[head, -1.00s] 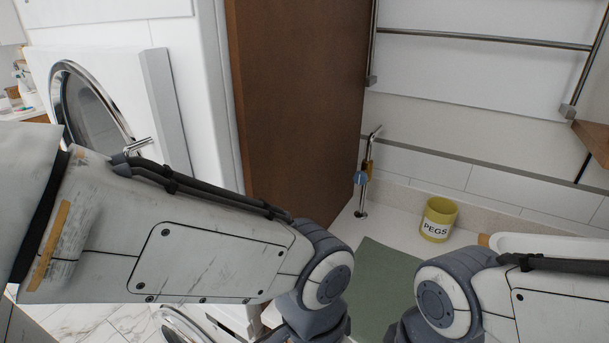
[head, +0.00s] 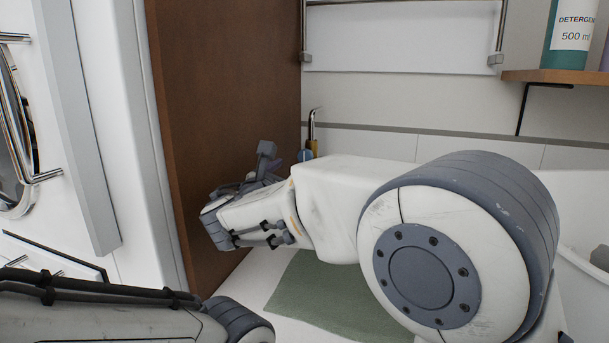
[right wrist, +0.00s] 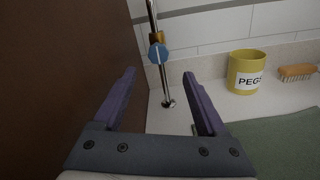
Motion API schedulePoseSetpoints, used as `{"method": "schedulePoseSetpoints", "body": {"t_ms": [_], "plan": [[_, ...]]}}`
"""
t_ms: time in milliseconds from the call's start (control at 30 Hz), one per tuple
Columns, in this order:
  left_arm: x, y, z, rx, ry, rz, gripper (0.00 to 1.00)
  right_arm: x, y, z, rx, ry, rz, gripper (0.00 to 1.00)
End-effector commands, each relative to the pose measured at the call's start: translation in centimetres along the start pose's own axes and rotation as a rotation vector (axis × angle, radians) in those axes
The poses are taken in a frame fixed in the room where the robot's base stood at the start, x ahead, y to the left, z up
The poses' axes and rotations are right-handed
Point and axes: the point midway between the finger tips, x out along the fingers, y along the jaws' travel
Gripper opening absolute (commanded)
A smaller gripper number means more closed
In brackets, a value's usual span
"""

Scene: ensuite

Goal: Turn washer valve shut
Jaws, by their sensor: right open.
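The washer valve is a brass body (right wrist: 157,38) with a round blue handle (right wrist: 158,53) on a thin chrome pipe by the back wall. In the head view its blue handle (head: 305,155) shows just beyond my right gripper, and the lower pipe is hidden by my arm. My right gripper (right wrist: 159,76) is open and empty, with purple fingers either side of the pipe in the picture. The handle appears ahead of the fingertips, apart from them. A pale upright mark shows on the handle. My left arm is at the bottom left; its gripper is out of view.
A brown panel (head: 225,110) stands close on the left of my right gripper. A yellow PEGS pot (right wrist: 246,72) and a wooden brush (right wrist: 297,72) stand right of the valve. A green mat (head: 325,295) lies on the counter. A detergent bottle (head: 571,35) is on a shelf.

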Motion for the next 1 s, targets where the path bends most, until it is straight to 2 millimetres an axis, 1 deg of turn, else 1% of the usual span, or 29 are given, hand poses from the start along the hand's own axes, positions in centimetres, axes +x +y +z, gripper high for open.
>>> {"method": "schedulePoseSetpoints", "body": {"t_ms": [167, 400, 500, 600, 800, 1000], "plan": [[-0.1, 0.0, 0.0, 0.000, 0.001, 0.000, 0.00, 1.9, 0.3, 0.2, -0.013, -0.014, 0.006, 0.75], [-0.4, 0.0, 0.0, 0.000, 0.001, 0.000, 0.00, 6.4, 0.3, 0.3, -0.010, -0.013, 0.005, 0.75], [-0.5, 0.0, 0.0, 0.000, 0.001, 0.000, 0.00, 8.1, 0.3, 0.3, -0.010, -0.012, 0.005, 0.75], [-0.6, 0.1, 0.0, 0.000, 0.001, 0.000, 0.00, 9.3, 0.3, 0.3, -0.010, -0.011, 0.006, 0.75], [-0.7, 0.1, 0.0, 0.000, 0.001, 0.000, 0.00, 10.4, 0.3, 0.3, -0.010, -0.010, 0.008, 0.75], [-0.7, 0.1, 0.0, 0.000, 0.000, 0.000, 0.00, 10.4, 0.3, 0.3, -0.009, -0.010, 0.008, 0.75]]}}
